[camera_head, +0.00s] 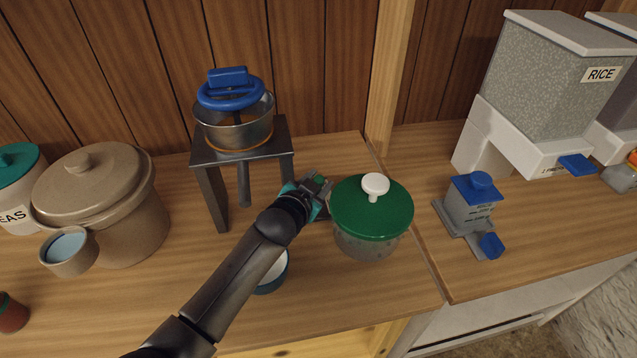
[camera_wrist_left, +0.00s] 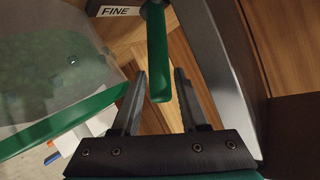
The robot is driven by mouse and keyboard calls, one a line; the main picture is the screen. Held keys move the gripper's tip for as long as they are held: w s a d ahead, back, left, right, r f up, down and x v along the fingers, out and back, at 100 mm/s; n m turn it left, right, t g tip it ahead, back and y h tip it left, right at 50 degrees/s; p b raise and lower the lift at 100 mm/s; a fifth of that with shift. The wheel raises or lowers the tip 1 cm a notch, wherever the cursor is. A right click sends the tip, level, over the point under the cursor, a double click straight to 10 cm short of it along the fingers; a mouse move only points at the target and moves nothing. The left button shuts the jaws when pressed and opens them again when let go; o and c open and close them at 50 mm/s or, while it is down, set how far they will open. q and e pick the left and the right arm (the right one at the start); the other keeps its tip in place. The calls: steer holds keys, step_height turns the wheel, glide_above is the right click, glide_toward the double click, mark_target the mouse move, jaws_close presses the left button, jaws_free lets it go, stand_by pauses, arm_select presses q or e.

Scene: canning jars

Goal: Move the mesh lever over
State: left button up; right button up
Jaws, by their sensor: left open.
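The mesh lever (camera_wrist_left: 158,55) is a green bar in the left wrist view, beside a white label reading FINE (camera_wrist_left: 120,11). My left gripper (camera_head: 319,184) is open, between the metal stand and the green-lidded pot in the head view. In the left wrist view its two dark fingers lie on either side of the lever's lower end. I cannot tell whether either finger touches it. In the head view I cannot make out the lever near my gripper. My right gripper is not in view.
The green-lidded pot (camera_head: 366,239) stands close right of my gripper. The metal stand (camera_head: 210,190) bears a strainer (camera_head: 238,136) with a blue handle (camera_head: 231,91). A blue-rimmed cup (camera_head: 276,274) is beside my forearm. A brown lidded crock (camera_head: 138,228) stands left; a RICE dispenser (camera_head: 545,85) stands right.

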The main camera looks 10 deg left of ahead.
arm_select(q)
steer(key=shift+c, duration=0.3)
jaws_close()
steer(key=shift+f, duration=0.1)
stand_by(1.1)
